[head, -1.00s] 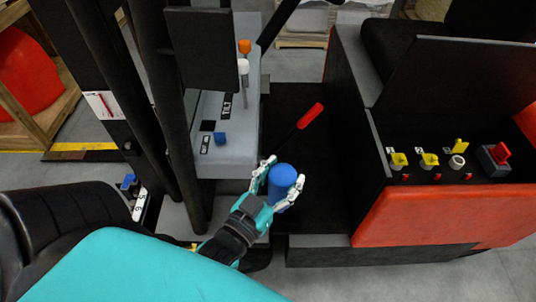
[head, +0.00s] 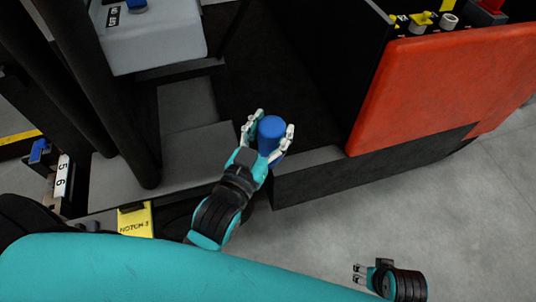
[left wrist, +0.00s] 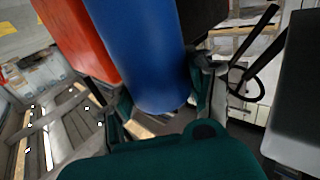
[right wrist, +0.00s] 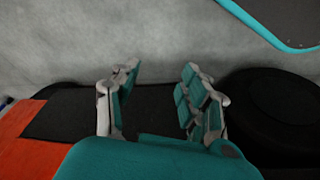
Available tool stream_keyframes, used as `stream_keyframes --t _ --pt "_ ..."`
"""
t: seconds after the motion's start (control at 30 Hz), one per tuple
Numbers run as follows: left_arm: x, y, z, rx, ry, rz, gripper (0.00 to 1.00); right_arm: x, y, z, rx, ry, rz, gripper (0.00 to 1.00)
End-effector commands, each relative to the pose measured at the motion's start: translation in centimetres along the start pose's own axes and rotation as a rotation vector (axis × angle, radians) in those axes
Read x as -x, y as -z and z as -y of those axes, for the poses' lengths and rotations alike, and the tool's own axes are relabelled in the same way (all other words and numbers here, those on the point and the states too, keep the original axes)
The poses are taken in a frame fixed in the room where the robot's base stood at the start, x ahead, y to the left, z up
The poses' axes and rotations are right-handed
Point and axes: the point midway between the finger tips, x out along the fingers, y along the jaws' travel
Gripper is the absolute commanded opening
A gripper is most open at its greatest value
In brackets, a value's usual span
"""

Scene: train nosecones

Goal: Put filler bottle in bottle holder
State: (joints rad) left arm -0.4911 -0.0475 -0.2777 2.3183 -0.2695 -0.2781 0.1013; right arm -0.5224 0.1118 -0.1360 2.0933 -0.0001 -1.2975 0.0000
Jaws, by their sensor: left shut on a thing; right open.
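The blue filler bottle (head: 272,134) is between the fingers of my left gripper (head: 274,122), which is shut on it. It is held above the dark floor of the vehicle's footwell. In the left wrist view the blue bottle (left wrist: 140,50) fills the upper middle, between the fingers. My right gripper (head: 358,274) is at the lower right of the head view, over the grey floor. In the right wrist view its fingers (right wrist: 160,80) are apart with nothing between them. I cannot make out a bottle holder in any view.
A red panel (head: 440,85) with a black lower edge stands right of the bottle. Yellow and white knobs (head: 420,20) top the console. A grey console (head: 155,45) and black mast posts stand at left, with a yellow block (head: 135,220) below. The grey floor at lower right is clear.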

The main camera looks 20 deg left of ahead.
Motion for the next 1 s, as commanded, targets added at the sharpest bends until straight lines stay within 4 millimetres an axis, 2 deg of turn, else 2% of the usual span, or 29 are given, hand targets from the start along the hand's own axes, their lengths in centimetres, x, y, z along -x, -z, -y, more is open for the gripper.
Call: stream_keyframes --t 0.03,0.23,0.43,0.77,0.87,1.0 --pt "-0.4 -2.7 -0.3 -0.003 -0.008 -0.006 0.04 -0.5 -0.1 0.0 -0.001 -0.002 -0.016 0.45" --pt "-1.3 -5.7 -1.3 -0.01 -0.032 -0.004 0.04 2.9 -0.3 -0.1 -0.004 -0.006 -0.039 0.45" --pt "-1.5 -6.3 -1.7 -0.013 -0.041 -0.003 0.04 4.5 -0.5 -0.2 -0.005 -0.008 -0.045 0.45" --pt "-1.8 -6.2 -1.5 -0.014 -0.041 -0.004 0.04 4.6 -0.5 -0.2 -0.005 -0.008 -0.046 0.45" --pt "-2.9 -6.4 -0.7 -0.017 -0.041 -0.007 0.04 4.2 -0.6 -0.2 -0.005 -0.008 -0.046 0.45" --pt "-5.8 -6.8 1.4 -0.02 -0.041 -0.009 0.04 3.1 -0.9 -0.1 -0.005 -0.008 -0.046 0.45"
